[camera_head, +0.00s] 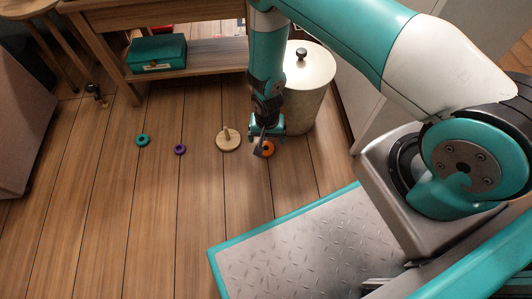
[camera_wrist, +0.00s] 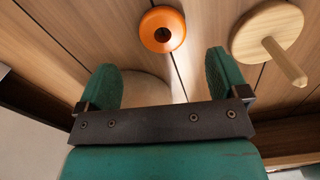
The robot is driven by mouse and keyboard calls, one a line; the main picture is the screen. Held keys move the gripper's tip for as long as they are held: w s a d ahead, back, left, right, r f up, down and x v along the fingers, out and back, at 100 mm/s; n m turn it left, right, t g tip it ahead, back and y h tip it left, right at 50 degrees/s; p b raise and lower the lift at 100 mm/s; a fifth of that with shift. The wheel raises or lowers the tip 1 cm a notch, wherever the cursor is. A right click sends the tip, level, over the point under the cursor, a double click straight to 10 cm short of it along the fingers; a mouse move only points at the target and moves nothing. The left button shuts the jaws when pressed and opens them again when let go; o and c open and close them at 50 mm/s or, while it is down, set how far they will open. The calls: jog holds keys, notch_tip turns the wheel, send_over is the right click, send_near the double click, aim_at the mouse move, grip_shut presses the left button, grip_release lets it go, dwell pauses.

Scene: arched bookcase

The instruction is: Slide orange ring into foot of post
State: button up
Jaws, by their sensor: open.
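The orange ring (camera_head: 268,150) lies flat on the wooden floor at my gripper in the head view. It also shows in the wrist view (camera_wrist: 152,38), ahead of the fingertips and not between them. The wooden post on its round foot (camera_head: 228,143) stands left of the ring, with no ring on it. In the wrist view the foot (camera_wrist: 250,32) is at the upper right, with the post (camera_wrist: 284,62) pointing toward the lower right. My gripper (camera_wrist: 162,72) is open and empty, its two green fingers spread apart. In the head view my gripper (camera_head: 265,135) partly covers the ring.
A teal ring (camera_head: 142,140) and a purple ring (camera_head: 180,150) lie on the floor to the left. A cream lidded bin (camera_head: 308,88) stands close behind my gripper. A wooden shelf bench (camera_head: 205,60) holds a teal box (camera_head: 157,53). The floor at left front is clear.

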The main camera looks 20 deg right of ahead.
aim_at(266, 149)
jog(key=f+b, duration=0.1)
jog(key=f, duration=0.1)
jog(key=f+b, duration=0.4)
jog(key=shift+w+a+f, duration=0.1)
jog(key=shift+w+f, duration=0.15)
jog(key=shift+f, duration=0.1)
jog(key=shift+r, duration=0.1)
jog(key=shift+c, duration=0.2)
jog(key=c, duration=1)
